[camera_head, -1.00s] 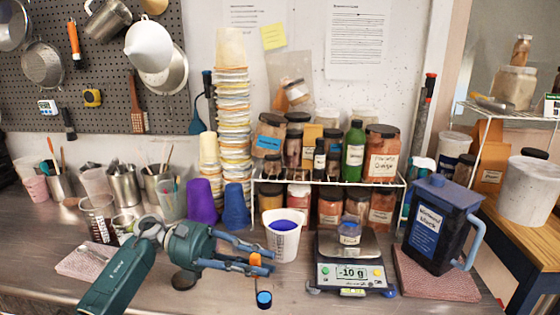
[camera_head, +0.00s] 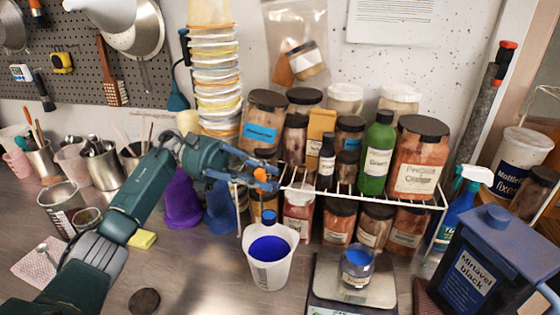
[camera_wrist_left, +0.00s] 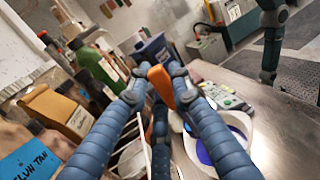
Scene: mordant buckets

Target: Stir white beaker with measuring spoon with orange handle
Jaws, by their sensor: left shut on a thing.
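The white beaker (camera_head: 276,276) stands upright on the bench with blue liquid in it. My left gripper (camera_head: 264,178) is above it, shut on the orange handle of the measuring spoon (camera_head: 261,173). In the left wrist view the orange handle (camera_wrist_left: 160,86) sits between the fingers (camera_wrist_left: 158,92), and part of the beaker (camera_wrist_left: 238,122) shows behind the right finger. My right gripper does not show.
A wire rack (camera_head: 410,198) with several jars stands close behind the beaker. Purple (camera_head: 182,205) and blue (camera_head: 220,212) cups stand to its left. A scale (camera_head: 324,272) bearing a small jar (camera_head: 357,267) and a dark blue jug (camera_head: 490,262) stand to the right.

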